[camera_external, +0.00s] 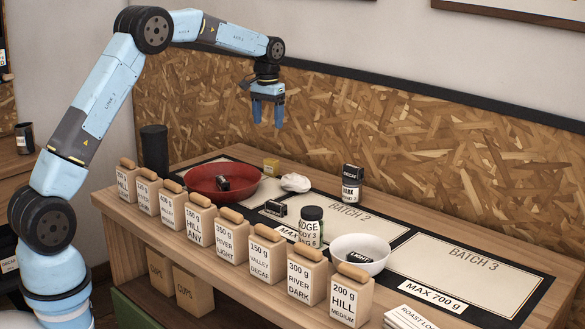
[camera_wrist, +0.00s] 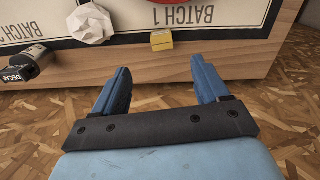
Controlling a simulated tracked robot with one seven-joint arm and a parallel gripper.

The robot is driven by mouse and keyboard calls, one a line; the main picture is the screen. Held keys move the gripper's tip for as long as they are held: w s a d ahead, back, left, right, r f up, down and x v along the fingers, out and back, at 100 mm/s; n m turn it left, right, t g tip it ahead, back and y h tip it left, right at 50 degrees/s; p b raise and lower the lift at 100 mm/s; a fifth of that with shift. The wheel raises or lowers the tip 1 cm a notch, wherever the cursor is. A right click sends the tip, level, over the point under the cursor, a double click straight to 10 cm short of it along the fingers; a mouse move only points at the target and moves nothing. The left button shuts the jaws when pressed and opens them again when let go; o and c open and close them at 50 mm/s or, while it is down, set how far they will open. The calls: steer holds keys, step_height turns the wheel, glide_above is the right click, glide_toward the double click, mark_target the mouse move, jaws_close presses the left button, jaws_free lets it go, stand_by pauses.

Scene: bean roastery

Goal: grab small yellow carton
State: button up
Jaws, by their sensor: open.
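The small yellow carton (camera_external: 271,166) stands on the table behind the red bowl (camera_external: 223,183), near the back edge. In the wrist view the small yellow carton (camera_wrist: 161,40) sits near the table's edge, ahead of the fingers and roughly centred between them. My gripper (camera_external: 267,124) hangs above the back of the table, fingers pointing down, apart from the carton. In the wrist view my gripper (camera_wrist: 160,78) has its two blue fingers spread, with nothing between them.
A crumpled white thing (camera_external: 295,183) lies right of the carton. A white bowl (camera_external: 359,253) and a dark-lidded jar (camera_external: 311,227) stand nearer the front, behind a row of labelled blocks (camera_external: 268,263). A wood-chip panel (camera_external: 400,130) rises behind the table.

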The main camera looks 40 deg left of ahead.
steer(key=f, duration=0.1)
glide_above(270, 160)
steer(key=f, duration=0.7)
steer(key=shift+s+f, duration=0.2)
steer(key=shift+f, duration=0.2)
steer(key=shift+w+a+f, duration=0.1)
steer(key=shift+w+f, duration=0.1)
steer(key=shift+f, duration=1.3)
steer(key=shift+w+f, duration=0.15)
steer(key=shift+f, duration=1.35)
steer(key=c, duration=1)
